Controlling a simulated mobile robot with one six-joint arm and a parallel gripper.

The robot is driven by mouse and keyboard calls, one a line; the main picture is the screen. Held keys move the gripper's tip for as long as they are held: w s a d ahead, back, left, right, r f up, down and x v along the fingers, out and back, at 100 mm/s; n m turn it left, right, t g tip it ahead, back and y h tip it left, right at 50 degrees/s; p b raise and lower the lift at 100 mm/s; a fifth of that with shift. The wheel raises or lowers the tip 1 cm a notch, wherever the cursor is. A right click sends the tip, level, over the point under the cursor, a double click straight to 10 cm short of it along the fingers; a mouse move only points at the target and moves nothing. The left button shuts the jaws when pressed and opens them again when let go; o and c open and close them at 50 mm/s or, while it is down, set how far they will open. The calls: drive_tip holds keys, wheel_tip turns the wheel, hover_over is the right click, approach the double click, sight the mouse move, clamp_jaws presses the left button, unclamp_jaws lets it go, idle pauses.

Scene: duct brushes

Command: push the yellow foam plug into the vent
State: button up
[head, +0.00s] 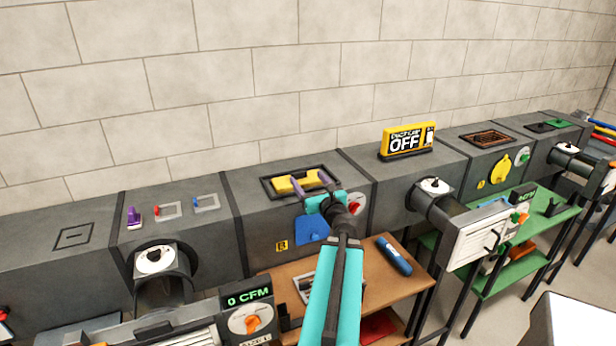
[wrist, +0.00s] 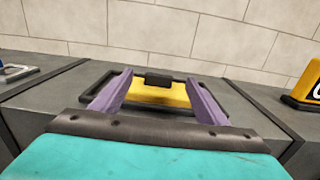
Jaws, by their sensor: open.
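The yellow foam plug (head: 285,186) lies at the dark-framed vent (head: 268,193) on top of the grey duct in the head view. In the wrist view the plug (wrist: 160,93) shows as a yellow block with a dark piece on its top, within the vent's dark frame (wrist: 92,82). My gripper (head: 308,180) is over the vent. Its two purple fingers (wrist: 160,90) are apart, one at each side of the plug in the wrist view. I cannot tell whether they touch it or how deep the plug sits.
A yellow OFF sign (head: 408,141) stands on the duct to the right. A purple-handled thing (head: 134,217) and small red and grey frames are on the duct to the left. Below, a brown bench (head: 375,289) holds a blue cylinder (head: 394,256). A brick wall is behind.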

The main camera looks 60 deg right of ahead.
drive_tip(key=shift+s+a+r+p, duration=0.25)
drive_tip(key=shift+s+a+p, duration=0.45)
drive_tip(key=shift+p, duration=2.25)
drive_tip(key=shift+s+f, duration=0.15)
